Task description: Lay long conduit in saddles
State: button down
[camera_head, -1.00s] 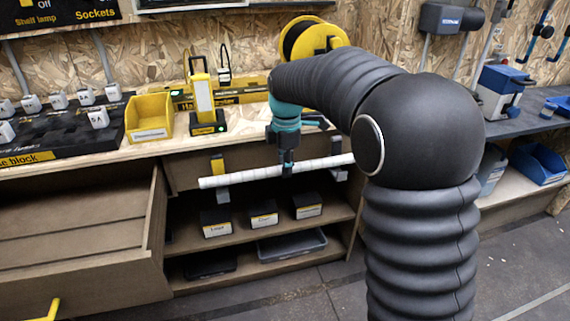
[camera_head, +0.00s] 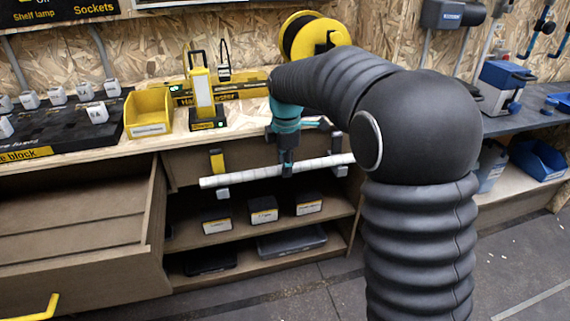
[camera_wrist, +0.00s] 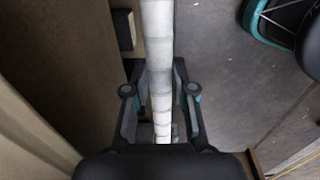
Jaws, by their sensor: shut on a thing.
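The long white conduit (camera_head: 240,176) is held nearly level in front of the bench, its right end a little higher in the picture and meeting my arm's outline. My gripper (camera_head: 287,168) is shut around its middle. In the wrist view the conduit (camera_wrist: 160,40) runs lengthwise between the two fingers. A bracket with a yellow upright (camera_head: 217,160) and grey lower end (camera_head: 223,193) shows behind and below the conduit's left part. A dark bracket with a pale foot (camera_head: 340,171) shows near its right end. I cannot tell whether the conduit touches either one.
An open drawer (camera_head: 75,235) juts out at the left. Shelves below hold small dark boxes (camera_head: 263,212) and trays. The bench top holds a yellow bin (camera_head: 149,112), a yellow lamp (camera_head: 203,95) and a cable reel (camera_head: 308,38). Floor (camera_head: 310,295) in front is clear.

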jog(key=shift+f, duration=0.8)
dwell(0.4)
jog(key=c, duration=0.9)
grip_release()
jog(key=shift+o, duration=0.4)
jog(key=o, duration=0.4)
